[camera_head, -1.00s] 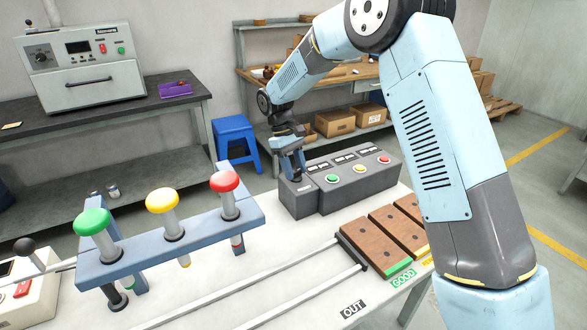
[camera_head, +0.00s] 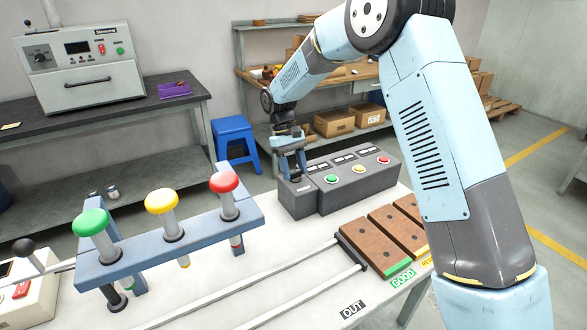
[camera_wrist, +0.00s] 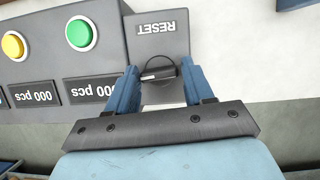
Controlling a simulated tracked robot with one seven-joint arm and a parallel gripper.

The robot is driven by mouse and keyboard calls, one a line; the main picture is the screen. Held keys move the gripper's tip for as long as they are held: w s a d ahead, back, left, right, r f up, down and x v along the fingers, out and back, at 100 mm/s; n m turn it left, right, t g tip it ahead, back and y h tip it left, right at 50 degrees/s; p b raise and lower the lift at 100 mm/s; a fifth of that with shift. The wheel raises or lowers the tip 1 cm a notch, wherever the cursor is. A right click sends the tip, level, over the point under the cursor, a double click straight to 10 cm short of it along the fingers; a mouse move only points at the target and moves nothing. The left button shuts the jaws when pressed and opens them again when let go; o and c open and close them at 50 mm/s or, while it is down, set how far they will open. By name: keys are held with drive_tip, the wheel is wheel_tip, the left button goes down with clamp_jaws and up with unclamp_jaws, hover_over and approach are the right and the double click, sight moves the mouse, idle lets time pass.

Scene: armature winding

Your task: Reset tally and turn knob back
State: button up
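The grey tally box (camera_head: 345,192) stands on the white table, with green, yellow and red buttons and small display plates. In the wrist view the displays nearest the knob read "000 pcs" (camera_wrist: 91,90). The dark reset knob (camera_wrist: 158,70) sits on the box's end panel below the word RESET (camera_wrist: 156,28), its pale pointer line lying roughly crosswise. My gripper (camera_wrist: 160,80) is over this panel, its blue fingers apart on either side of the knob. I cannot tell whether they touch it. In the head view my gripper (camera_head: 291,172) hides the knob.
A blue rack (camera_head: 170,238) with green, yellow and red plungers stands front left of the box. Brown wooden trays (camera_head: 377,243) lie to the right, at the end of two pale rails. A blue stool (camera_head: 235,142) is behind the table.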

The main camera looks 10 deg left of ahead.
drive_tip(key=o, duration=0.3)
drive_tip(key=v, duration=1.3)
drive_tip(key=shift+r, duration=0.35)
drive_tip(key=shift+a, duration=0.1)
